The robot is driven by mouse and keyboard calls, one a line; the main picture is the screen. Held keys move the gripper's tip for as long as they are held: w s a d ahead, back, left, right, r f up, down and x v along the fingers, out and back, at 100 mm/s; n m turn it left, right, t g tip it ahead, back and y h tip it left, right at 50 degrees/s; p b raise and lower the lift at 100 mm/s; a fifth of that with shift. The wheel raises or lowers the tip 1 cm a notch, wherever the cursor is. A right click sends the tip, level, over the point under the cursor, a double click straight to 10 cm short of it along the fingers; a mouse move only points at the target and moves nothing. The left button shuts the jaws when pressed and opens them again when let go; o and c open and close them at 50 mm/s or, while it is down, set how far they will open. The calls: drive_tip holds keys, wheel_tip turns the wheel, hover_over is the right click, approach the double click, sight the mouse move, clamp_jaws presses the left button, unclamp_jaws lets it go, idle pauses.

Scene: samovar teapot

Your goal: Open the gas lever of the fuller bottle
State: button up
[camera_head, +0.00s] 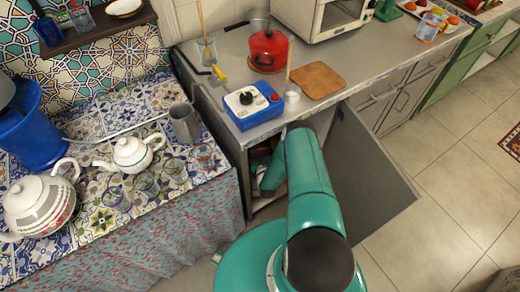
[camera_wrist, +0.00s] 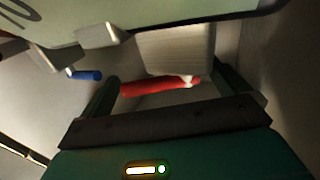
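In the wrist view my gripper (camera_wrist: 168,92) is open. Its dark fingers stand on either side of a red lever (camera_wrist: 150,87), with visible space around it. The red lever lies nearly level in the picture, beside a pale grey block (camera_wrist: 175,50). A smaller blue lever (camera_wrist: 86,75) is to the left, outside the fingers. A pale surface with dark marks (camera_wrist: 60,28) fills the top; I cannot tell if it is a bottle. Which bottle is fuller cannot be told. In the head view my arm reaches into the open cabinet (camera_head: 247,172), and my gripper is hidden.
The grey cabinet door (camera_head: 365,180) stands open to the right of my arm. On the counter above are a blue box with a dial (camera_head: 253,105), a red kettle (camera_head: 268,50) and a wooden board (camera_head: 317,81). Teapots (camera_head: 132,153) stand on the tiled surface at left.

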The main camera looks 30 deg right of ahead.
drive_tip(key=shift+s, duration=0.1)
drive_tip(key=v, duration=0.7)
drive_tip(key=shift+s+a, duration=0.1)
drive_tip(key=shift+c, duration=0.4)
